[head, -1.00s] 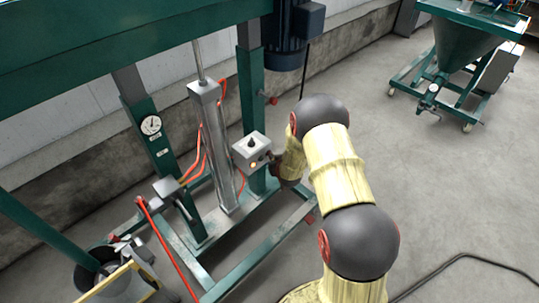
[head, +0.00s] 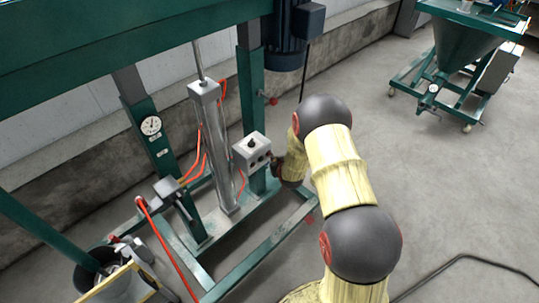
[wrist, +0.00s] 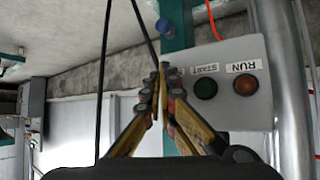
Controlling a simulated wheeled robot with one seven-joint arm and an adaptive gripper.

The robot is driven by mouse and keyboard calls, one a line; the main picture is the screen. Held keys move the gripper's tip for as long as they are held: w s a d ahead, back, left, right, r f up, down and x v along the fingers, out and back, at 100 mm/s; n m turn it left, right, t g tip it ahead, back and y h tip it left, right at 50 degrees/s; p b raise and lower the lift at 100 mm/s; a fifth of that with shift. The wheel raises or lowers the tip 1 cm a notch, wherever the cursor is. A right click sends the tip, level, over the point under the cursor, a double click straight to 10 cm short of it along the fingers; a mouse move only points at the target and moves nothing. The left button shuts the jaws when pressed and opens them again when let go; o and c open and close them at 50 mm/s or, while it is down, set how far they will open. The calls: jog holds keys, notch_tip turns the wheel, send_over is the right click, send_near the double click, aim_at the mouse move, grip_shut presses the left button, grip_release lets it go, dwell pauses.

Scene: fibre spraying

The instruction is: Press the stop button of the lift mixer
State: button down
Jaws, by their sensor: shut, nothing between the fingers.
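The lift mixer's grey control box (head: 252,150) is on the green post, with a black knob on top and small dark round controls on its front. In the wrist view the box (wrist: 238,108) shows upside down, with a dark green button (wrist: 206,88) labelled START and a dull orange-red RUN lamp (wrist: 246,85). No stop label is readable; my fingers cover the box's left side there. My gripper (wrist: 161,70) is shut and empty, its tips at the box's edge beside START. Whether they touch cannot be told. In the head view my arm mostly hides the gripper.
The mixer's green frame (head: 252,253) stands on the floor, with a steel cylinder (head: 214,150), red hoses and a blue motor (head: 284,42) above. A bucket (head: 95,272) is at lower left. A green hopper cart (head: 462,60) stands far right. Floor on the right is mostly clear.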

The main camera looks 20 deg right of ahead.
jog(key=shift+s, duration=0.25)
jog(key=s, duration=0.1)
jog(key=s+d, duration=0.1)
jog(key=s, duration=0.2)
jog(key=shift+s+d+p, duration=0.35)
jog(key=shift+d, duration=0.05)
jog(key=shift+f, duration=0.1)
dwell(0.8)
